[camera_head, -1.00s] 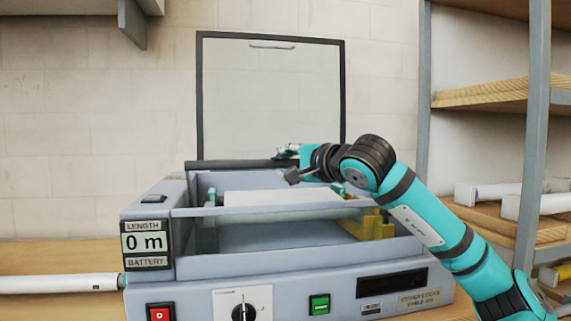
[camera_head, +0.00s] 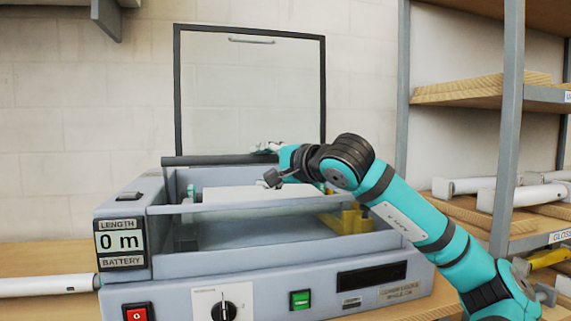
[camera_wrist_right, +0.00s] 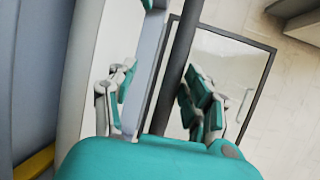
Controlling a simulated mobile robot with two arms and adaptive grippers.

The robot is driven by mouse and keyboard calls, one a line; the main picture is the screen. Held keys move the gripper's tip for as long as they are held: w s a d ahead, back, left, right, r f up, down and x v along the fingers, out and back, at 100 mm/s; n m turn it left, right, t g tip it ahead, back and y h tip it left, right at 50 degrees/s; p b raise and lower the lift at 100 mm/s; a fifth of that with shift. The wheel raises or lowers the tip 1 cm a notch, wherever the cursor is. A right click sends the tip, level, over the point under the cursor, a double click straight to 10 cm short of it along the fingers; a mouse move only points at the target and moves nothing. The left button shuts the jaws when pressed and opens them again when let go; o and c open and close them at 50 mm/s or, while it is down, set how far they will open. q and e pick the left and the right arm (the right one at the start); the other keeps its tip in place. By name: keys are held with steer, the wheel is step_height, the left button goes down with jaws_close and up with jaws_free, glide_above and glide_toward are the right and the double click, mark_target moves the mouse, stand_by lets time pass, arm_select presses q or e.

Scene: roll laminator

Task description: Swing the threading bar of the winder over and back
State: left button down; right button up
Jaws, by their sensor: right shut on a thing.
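The winder is part of a grey laminator (camera_head: 270,258) with a open-topped well. The threading bar (camera_head: 215,160) is a dark bar lying across the back top of the well, below the raised clear cover. In the right wrist view the dark bar (camera_wrist_right: 184,55) runs between the fingers. My right gripper (camera_head: 268,148) is at the bar's right part in the head view, shut on it. In the wrist view its fingers (camera_wrist_right: 160,95) stand either side of the bar. The fingertips are small and partly hidden in the head view. My left gripper is not in view.
The framed clear cover (camera_head: 250,95) stands upright behind the machine. A white roll (camera_head: 245,196) and a yellow part (camera_head: 345,220) sit in the well. A length display (camera_head: 121,242) reads 0 m. Shelves (camera_head: 490,90) with white rolls stand at right.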

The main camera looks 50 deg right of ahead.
steer(key=v, duration=1.1)
steer(key=shift+s, duration=0.2)
steer(key=shift+r, duration=0.15)
